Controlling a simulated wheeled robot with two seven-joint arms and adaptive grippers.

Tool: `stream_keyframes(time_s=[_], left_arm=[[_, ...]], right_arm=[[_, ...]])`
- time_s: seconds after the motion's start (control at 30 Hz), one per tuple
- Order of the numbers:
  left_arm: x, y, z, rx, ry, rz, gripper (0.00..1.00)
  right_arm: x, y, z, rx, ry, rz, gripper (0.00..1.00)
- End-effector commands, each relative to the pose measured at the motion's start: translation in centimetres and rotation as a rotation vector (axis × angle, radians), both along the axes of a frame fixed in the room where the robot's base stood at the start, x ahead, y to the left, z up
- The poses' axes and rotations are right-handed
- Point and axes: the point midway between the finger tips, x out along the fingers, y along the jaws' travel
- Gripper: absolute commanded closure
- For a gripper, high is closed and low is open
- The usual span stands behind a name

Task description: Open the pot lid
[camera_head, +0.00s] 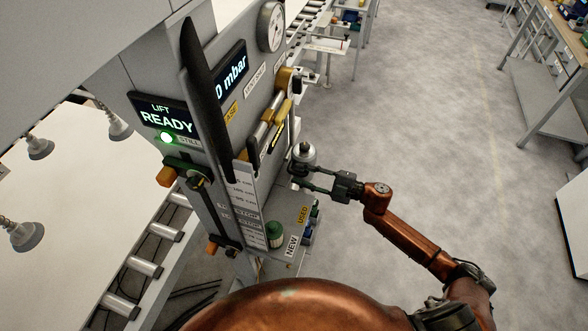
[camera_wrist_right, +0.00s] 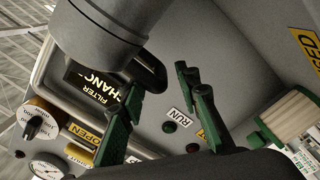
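The pot (camera_head: 303,155) is a small pale metal cylinder with a dark knob on top, at the right side of the grey machine. My left gripper is not in view.
The grey machine panel carries a lit "LIFT READY" screen (camera_head: 164,115), a gauge (camera_head: 271,26) and a lit filter-change display (camera_wrist_right: 95,83). Bins marked NEW and USED (camera_head: 302,214) sit below the pot. A conveyor (camera_head: 145,268) lies left.

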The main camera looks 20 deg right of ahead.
Motion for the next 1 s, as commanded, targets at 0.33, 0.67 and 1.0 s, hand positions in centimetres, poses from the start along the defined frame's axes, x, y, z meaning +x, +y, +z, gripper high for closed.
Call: stream_keyframes(time_s=[0.33,0.67,1.0], left_arm=[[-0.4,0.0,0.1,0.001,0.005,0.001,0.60],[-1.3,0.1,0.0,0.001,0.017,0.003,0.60],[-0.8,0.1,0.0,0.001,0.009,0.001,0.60]], right_arm=[[0.1,0.4,-0.1,-0.002,0.001,-0.018,0.70],[0.0,0.2,-0.1,-0.001,0.001,-0.021,0.82],[0.0,0.4,-0.3,-0.002,0.005,-0.017,1.00]])
